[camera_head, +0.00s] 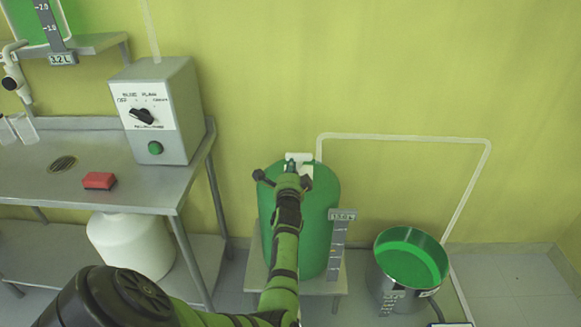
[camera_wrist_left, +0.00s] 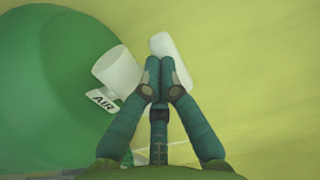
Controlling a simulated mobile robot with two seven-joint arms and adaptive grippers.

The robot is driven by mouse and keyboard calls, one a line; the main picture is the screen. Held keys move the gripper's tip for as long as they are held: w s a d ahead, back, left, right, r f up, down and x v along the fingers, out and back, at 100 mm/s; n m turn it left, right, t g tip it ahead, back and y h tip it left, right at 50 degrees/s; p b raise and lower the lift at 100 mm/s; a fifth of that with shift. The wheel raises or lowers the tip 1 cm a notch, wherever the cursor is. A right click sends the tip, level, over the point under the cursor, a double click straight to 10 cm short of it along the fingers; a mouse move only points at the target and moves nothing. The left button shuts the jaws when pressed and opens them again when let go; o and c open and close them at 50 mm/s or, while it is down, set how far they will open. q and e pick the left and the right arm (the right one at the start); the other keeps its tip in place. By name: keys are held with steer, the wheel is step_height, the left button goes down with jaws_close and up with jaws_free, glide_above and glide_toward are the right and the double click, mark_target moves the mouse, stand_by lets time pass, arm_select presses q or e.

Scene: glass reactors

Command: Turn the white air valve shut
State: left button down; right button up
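The white air valve sits on top of the green tank (camera_head: 322,215). In the left wrist view its round white body (camera_wrist_left: 116,71) has an "AIR" tag (camera_wrist_left: 102,100) beside it, and its white handle (camera_wrist_left: 166,46) is to the right. The handle shows in the head view as a small white bar (camera_head: 299,156). My left gripper (camera_wrist_left: 162,74) has its fingers brought together at the handle, partly covering it. I see nothing clearly held between the fingers, and cannot tell whether they touch the handle. It also shows in the head view (camera_head: 291,168). My right gripper is out of view.
A steel table (camera_head: 75,195) at left carries a grey control box (camera_head: 165,105) and a red block (camera_head: 99,181). A green-filled bucket (camera_head: 410,258) stands right of the tank. A pale pipe (camera_head: 400,137) runs along the yellow wall behind.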

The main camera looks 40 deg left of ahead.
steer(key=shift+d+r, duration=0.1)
arm_select(q)
steer(key=shift+a+m+t+h+p, duration=0.25)
steer(key=shift+m+t+h+p, duration=0.15)
steer(key=shift+h+p, duration=0.15)
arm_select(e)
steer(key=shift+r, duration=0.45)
arm_select(q)
steer(key=shift+h, duration=0.25)
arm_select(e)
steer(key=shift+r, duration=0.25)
